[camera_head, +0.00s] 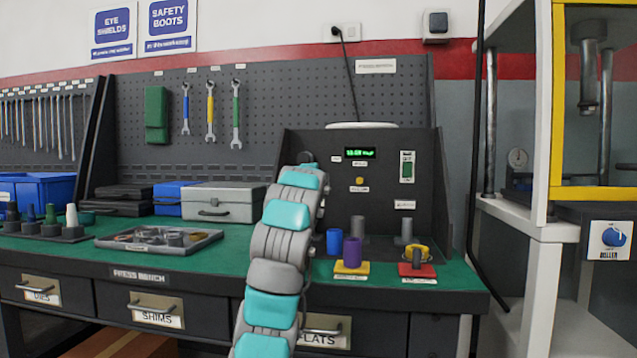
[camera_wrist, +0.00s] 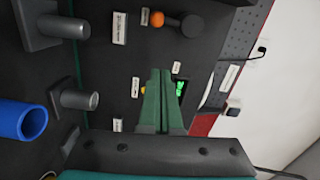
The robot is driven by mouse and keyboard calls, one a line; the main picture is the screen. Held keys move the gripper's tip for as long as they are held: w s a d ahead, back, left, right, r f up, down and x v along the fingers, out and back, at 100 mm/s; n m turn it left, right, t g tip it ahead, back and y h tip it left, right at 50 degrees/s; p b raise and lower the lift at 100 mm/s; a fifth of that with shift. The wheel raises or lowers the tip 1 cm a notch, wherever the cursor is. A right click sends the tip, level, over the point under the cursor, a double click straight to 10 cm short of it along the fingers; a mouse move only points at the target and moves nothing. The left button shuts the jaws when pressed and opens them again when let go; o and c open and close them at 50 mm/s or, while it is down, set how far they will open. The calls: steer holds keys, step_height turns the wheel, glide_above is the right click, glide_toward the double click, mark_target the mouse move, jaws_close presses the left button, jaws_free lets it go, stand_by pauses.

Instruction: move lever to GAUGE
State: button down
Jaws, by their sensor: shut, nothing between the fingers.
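The lever (camera_wrist: 172,21) shows in the wrist view on the dark panel, near the top edge of the picture. It has a dark stem and an orange ball end (camera_wrist: 157,19); the ball points toward the picture's left, which is down on the panel. Small white labels stand beside it, too blurred to read. My gripper (camera_wrist: 160,74) has green fingers closed together with nothing between them. It is apart from the lever, below it in the wrist view, in front of the green display (camera_wrist: 180,88). In the head view my arm hides the lever and fingers.
A yellow button (camera_head: 359,181) and a green-marked plate (camera_head: 407,166) are on the panel. Below stand grey pegs (camera_wrist: 78,99), a blue cylinder (camera_head: 333,241), a purple cylinder (camera_head: 352,252) and a red base (camera_head: 417,271). A grey case (camera_head: 222,202) and tray (camera_head: 125,241) lie left.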

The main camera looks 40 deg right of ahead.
steer(key=shift+s+a, duration=0.5)
steer(key=shift+s+a, duration=0.1)
stand_by(0.4)
